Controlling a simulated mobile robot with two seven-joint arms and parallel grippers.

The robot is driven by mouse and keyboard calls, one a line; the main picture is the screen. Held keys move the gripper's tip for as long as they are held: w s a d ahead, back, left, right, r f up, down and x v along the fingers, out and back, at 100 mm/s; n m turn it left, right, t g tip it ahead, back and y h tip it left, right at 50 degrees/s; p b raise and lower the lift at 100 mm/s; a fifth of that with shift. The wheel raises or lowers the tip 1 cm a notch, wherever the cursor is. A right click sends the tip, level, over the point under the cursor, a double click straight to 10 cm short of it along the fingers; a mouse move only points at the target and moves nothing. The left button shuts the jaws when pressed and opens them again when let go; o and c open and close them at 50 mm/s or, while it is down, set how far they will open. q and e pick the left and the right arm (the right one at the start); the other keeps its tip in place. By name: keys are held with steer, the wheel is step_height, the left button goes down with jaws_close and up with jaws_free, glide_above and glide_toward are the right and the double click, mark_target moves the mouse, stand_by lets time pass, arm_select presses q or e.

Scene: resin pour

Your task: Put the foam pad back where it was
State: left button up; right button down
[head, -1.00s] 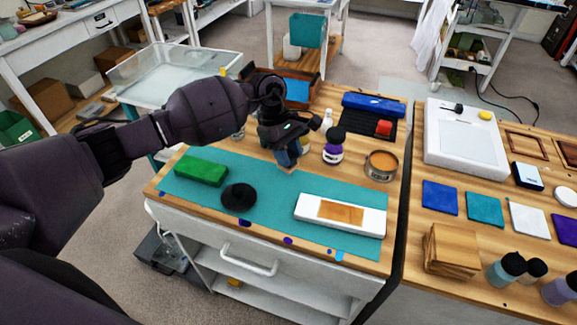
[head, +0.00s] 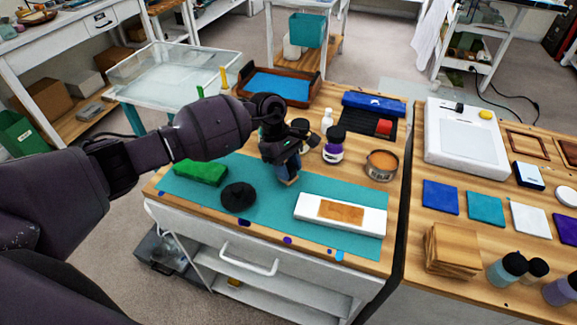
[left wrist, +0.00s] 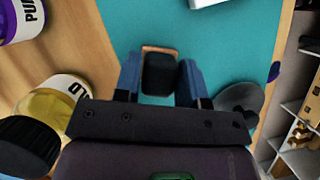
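The tan base also shows under the fingertips in the head view (head: 290,183). I cannot tell whether it touches the mat. A green block (head: 200,173) and a black round piece (head: 238,196) lie on the mat to the left. My right gripper is out of view.
A white tray with a tan panel (head: 340,213) lies at the mat's right. A purple-labelled bottle (head: 333,148), an orange-filled tin (head: 381,165) and a black rack (head: 370,127) stand behind. The mat in front of the gripper is bare.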

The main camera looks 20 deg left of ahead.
arm_select(q)
steer(key=o, duration=0.3)
steer(key=shift+r, duration=0.25)
steer(key=v, duration=1.1)
steer(key=shift+w+a+r, duration=0.1)
steer(key=shift+a+r, duration=0.05)
steer(key=shift+r, duration=0.25)
